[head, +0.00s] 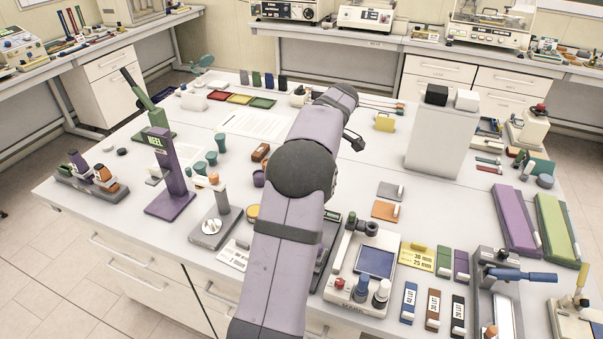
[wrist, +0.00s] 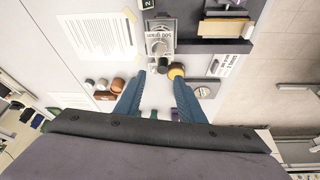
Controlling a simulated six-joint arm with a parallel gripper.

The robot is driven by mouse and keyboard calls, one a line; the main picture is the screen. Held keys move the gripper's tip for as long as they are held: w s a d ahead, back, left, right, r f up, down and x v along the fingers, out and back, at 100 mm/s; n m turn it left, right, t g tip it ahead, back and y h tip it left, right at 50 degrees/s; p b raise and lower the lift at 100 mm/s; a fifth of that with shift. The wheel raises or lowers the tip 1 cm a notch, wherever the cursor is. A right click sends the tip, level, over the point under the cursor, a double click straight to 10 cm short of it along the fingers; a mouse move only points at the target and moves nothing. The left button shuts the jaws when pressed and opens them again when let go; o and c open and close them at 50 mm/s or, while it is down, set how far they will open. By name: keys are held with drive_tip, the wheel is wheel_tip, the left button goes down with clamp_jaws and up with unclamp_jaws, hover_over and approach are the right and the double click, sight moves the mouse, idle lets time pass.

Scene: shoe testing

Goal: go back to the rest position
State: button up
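My gripper (wrist: 158,78) shows in the wrist view as two blue fingers with a clear gap between them. It is open, and I see nothing held between the fingers. Past the fingertips are a grey device with a weight labelled 500 gram (wrist: 158,47) and a round yellow piece (wrist: 176,71). In the head view my purple arm reaches from the bottom centre over the white table (head: 345,205); the fingers are hidden there. I cannot tell how high they are above the table.
A device with a blue screen (head: 375,262) is close on the right. A grey box (head: 440,140) stands farther back. Bare table shows right of my arm's far end.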

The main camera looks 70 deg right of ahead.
drive_tip(key=w+a+f+g+y, duration=0.1)
drive_tip(key=w+a, duration=0.8)
drive_tip(key=a, duration=0.3)
drive_tip(key=w+a+f+g+y, duration=0.1)
drive_tip(key=w+a+f, duration=0.1)
drive_tip(key=w+a, duration=0.85)
drive_tip(key=s+a+f+n+g, duration=0.1)
drive_tip(key=a+f, duration=0.1)
drive_tip(key=a, duration=1.4)
drive_tip(key=s+a+f, duration=0.2)
drive_tip(key=s+a, duration=0.3)
drive_tip(key=a, duration=0.2)
drive_tip(key=s+a+f+n+g+h, duration=0.1)
drive_tip(key=s+a+f, duration=0.1)
drive_tip(key=s+a, duration=0.3)
drive_tip(key=a, duration=0.2)
drive_tip(key=shift+s+a+f, duration=0.2)
drive_tip(key=shift+a+f, duration=0.15)
drive_tip(key=shift+f, duration=0.05)
